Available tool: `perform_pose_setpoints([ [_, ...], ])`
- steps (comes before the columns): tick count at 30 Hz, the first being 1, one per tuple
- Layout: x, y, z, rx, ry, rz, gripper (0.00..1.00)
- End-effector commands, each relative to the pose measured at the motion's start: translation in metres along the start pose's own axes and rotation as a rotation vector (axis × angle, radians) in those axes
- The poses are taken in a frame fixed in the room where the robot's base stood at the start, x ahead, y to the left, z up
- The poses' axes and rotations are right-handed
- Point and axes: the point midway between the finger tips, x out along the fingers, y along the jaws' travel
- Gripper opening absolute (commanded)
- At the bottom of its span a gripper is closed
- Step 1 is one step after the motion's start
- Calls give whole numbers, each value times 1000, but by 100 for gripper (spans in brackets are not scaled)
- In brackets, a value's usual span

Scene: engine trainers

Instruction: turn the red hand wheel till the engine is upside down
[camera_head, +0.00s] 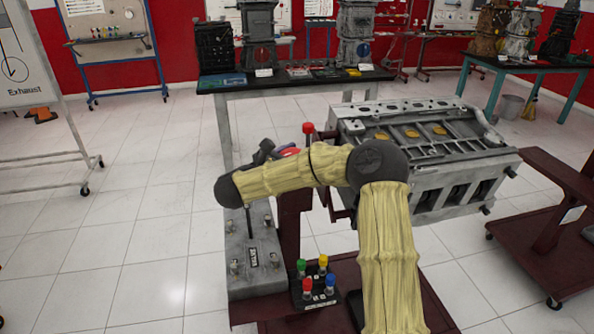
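The engine (425,155) hangs on a dark red stand right of centre. Its long flat face with yellowish round parts faces up, and the dark openings along its side face me. The red hand wheel (289,152) is almost wholly hidden behind my yellow arm; only a small red patch shows. A red knob (308,128) sticks up just above the arm, close to the engine's left end. My gripper (264,152) shows only as a dark shape beside the red patch. Its fingers are hidden, and I cannot tell whether it touches the wheel.
A grey box (256,258) and a small block with coloured knobs (315,285) sit on the stand's base. Another dark red stand (560,215) is at the right. A long table (295,82) with engine parts stands behind.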

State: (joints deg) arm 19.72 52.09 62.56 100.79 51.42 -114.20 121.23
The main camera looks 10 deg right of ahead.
Motion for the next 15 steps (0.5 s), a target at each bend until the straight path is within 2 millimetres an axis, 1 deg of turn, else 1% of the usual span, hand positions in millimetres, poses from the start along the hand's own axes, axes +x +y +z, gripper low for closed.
perform_pose_setpoints([
  [1, -1, 0, -6, 8, -7, -22, 36],
  [15, -2, -4, -4, 10, -5, -254, 36],
])
